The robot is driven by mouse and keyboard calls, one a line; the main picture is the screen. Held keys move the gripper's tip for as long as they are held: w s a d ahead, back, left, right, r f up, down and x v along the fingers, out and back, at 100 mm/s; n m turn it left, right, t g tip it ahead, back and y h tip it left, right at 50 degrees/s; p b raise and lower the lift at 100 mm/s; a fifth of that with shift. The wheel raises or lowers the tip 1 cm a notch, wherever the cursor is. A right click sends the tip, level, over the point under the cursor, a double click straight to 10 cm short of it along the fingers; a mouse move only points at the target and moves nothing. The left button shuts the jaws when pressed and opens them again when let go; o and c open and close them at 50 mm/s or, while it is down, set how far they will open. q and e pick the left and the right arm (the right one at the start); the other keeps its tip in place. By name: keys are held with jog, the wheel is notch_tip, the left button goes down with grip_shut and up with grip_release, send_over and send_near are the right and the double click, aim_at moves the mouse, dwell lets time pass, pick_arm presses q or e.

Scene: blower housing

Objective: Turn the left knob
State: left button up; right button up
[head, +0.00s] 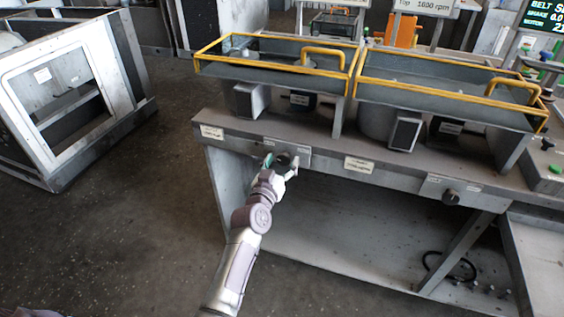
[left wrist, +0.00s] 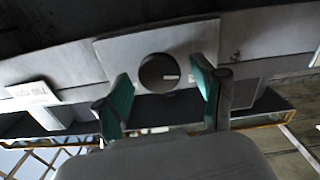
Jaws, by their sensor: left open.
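The left knob (head: 282,159) is a dark round knob on a grey plate on the bench's front face. In the left wrist view the knob (left wrist: 159,73) shows a light pointer mark toward its right side. My left gripper (head: 281,164) is at this plate in the head view, its arm coming up from below. In the left wrist view my left gripper (left wrist: 167,95) is open, with one green-padded finger on each side of the knob. Both fingers look apart from it; the exact depth gap cannot be told. My right gripper is not in view.
A second dark knob (head: 451,197) sits on a plate farther right on the bench front (head: 330,163). Yellow-railed trays (head: 275,72) stand on top. A grey metal frame (head: 70,95) stands at the left. The floor (head: 130,230) before the bench is clear.

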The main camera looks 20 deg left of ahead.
pick_arm(q)
jog(key=shift+w, duration=0.25)
jog(key=c, duration=1.1)
jog(key=shift+c, duration=0.2)
jog(key=m+p, duration=0.2)
jog(key=m, duration=0.1)
jog(key=shift+r+m, duration=0.1)
jog(key=shift+m, duration=0.2)
jog(key=shift+m+p, duration=0.9)
jog(key=shift+m, duration=1)
